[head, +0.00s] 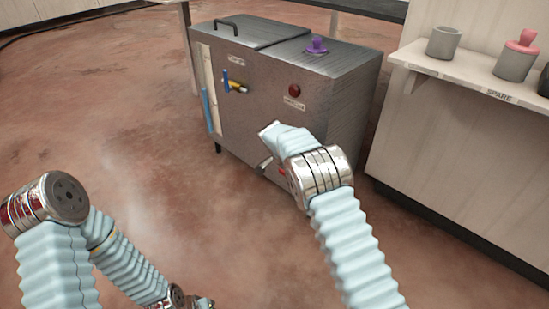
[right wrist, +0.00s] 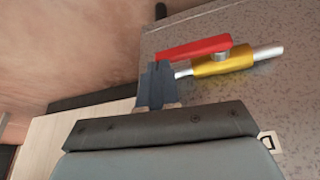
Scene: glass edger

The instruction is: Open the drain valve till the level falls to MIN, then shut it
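The grey metal tank (head: 260,115) stands ahead, with a pale upright gauge strip on its left edge. A blue column (head: 210,110) fills roughly the lower half of the strip; its marks are too small to read. In the right wrist view, a valve with a yellow body (right wrist: 225,61) and silver pipe ends carries a red lever (right wrist: 193,47) lying roughly along the pipe. My right gripper (right wrist: 158,66) looks shut, its tips close to the lever's left end; I cannot tell whether they touch. My left gripper (head: 205,303) is mostly cut off at the bottom edge.
Higher on the tank are a yellow valve with a blue handle (head: 227,80), a red button (head: 294,91) and a purple knob (head: 317,45). A shelf marked SPARE (head: 470,75) with grey containers is at right. The floor to the left is clear.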

